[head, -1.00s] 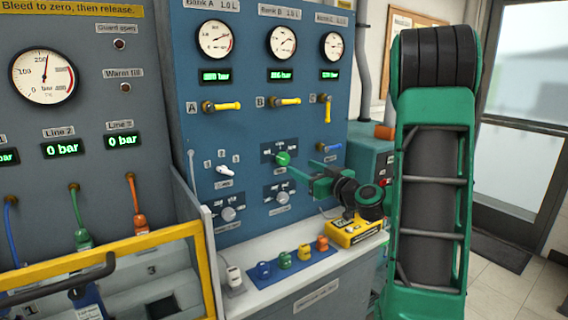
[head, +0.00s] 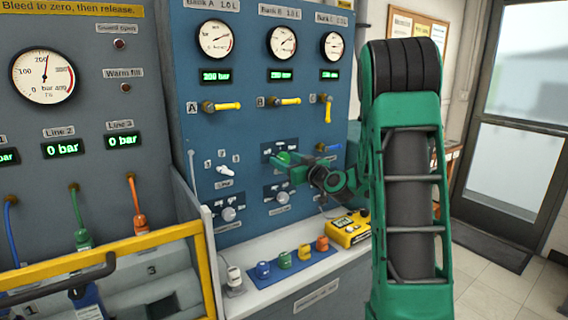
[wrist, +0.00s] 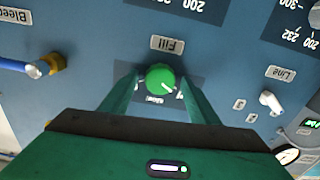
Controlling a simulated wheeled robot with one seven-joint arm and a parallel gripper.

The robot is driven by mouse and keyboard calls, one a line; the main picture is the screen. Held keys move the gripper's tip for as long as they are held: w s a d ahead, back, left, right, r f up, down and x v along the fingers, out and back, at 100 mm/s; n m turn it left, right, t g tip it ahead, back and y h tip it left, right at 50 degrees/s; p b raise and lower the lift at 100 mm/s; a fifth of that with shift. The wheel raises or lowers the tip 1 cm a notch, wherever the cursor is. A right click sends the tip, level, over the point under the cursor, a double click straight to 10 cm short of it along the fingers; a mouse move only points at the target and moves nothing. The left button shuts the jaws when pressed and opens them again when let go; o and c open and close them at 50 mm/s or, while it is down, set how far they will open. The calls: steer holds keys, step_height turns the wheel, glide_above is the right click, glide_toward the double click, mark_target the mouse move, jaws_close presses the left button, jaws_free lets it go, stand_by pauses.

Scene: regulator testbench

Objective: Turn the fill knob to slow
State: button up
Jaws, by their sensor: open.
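The fill knob (wrist: 160,78) is round and green with a white pointer line, under a plate marked "Fill" (wrist: 167,44) in the wrist view. Its pointer slants to the lower right in that view. Small scale words on the plate beside it are partly hidden or too small to read. My gripper (wrist: 158,88) is open, with one finger on each side of the knob; I cannot tell whether either touches it. In the head view the knob (head: 283,158) shows partly behind my gripper (head: 288,168), at the blue panel.
A white line selector knob (head: 226,170) is left of the fill knob. Yellow bank valve handles (head: 285,101) are above. Below, a white ledge carries coloured caps (head: 284,259) and a yellow device (head: 349,229). A yellow-framed guard (head: 130,243) stands at lower left.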

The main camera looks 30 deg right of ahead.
steer(key=c, duration=1)
steer(key=shift+c, duration=0.2)
steer(key=shift+m, duration=0.5)
steer(key=m, duration=0.4)
steer(key=shift+d+m, duration=0.1)
steer(key=shift+m, duration=0.3)
steer(key=m, duration=0.5)
steer(key=shift+d+f+m, duration=0.1)
steer(key=shift+f+m, duration=0.05)
steer(key=shift+m, duration=0.55)
steer(key=o, duration=1)
steer(key=shift+o, duration=0.2)
